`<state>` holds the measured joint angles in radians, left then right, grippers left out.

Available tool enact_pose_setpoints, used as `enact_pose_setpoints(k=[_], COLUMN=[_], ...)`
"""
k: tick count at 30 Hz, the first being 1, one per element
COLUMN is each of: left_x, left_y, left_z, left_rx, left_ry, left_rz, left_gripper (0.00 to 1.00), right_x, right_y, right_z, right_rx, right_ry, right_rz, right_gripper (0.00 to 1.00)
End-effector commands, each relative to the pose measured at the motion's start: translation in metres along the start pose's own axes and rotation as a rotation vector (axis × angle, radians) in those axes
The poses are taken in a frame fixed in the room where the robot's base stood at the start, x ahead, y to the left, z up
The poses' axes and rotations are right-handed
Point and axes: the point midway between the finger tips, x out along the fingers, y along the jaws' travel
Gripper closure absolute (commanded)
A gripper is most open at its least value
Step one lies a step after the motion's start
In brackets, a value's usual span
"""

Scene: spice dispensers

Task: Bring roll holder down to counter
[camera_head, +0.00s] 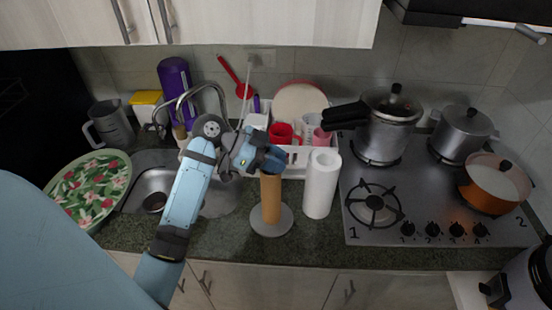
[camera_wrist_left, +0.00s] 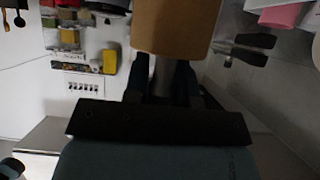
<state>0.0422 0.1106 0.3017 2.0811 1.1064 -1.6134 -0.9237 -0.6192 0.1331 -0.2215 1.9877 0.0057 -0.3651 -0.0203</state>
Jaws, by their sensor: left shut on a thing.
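The roll holder is a brown cylinder (camera_head: 271,198) on a round grey base (camera_head: 272,224). It is upright at the front of the dark counter (camera_head: 225,236), left of a white paper roll (camera_head: 321,183). I cannot tell whether its base touches the counter or hangs slightly above it. My left gripper (camera_head: 268,162) is shut on the roll holder at its top end, and the fingers partly hide that end. In the left wrist view the brown cylinder (camera_wrist_left: 176,24) is just beyond the dark fingers (camera_wrist_left: 165,78). My right gripper is not in view.
The stove (camera_head: 430,205) with several pots is to the right. A white dish rack (camera_head: 297,157) with red cups stands behind. The sink (camera_head: 155,180) and a floral plate (camera_head: 92,188) are to the left. Some counter is bare around the holder's base.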

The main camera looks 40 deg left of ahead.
Motion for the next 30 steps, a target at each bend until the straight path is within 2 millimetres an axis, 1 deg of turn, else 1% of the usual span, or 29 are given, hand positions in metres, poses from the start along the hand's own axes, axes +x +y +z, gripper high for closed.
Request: enact_pose_setpoints(k=[3, 4, 7, 16, 17, 19, 23, 30], left_x=[0.001, 0.002, 0.001, 0.000, -0.001, -0.007, -0.028, -0.081], left_y=[0.000, 0.000, 0.000, 0.000, 0.000, -0.001, -0.001, -0.001], left_z=[0.002, 0.003, 0.002, -0.001, -0.003, 0.001, 0.002, 0.002], left_rx=[0.001, 0.000, 0.000, 0.000, 0.000, 0.001, 0.004, 0.003], left_ry=[0.000, -0.001, 0.000, 0.001, 0.002, -0.001, -0.005, -0.004], left_rz=[0.000, 0.001, 0.001, 0.000, 0.000, -0.002, -0.003, -0.003], left_gripper=[1.00, 0.74, 0.51, 0.50, 0.50, 0.50, 0.50, 0.50], right_x=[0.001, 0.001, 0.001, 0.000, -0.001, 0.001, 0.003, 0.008], right_y=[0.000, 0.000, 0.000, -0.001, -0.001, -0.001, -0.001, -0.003], right_z=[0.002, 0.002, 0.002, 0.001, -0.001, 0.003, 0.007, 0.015], right_rx=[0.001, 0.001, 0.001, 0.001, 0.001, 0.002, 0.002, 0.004], right_ry=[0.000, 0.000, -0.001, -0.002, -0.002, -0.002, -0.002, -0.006], right_rz=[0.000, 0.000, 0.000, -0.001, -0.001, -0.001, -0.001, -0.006], right_gripper=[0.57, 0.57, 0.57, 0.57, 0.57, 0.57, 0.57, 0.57])
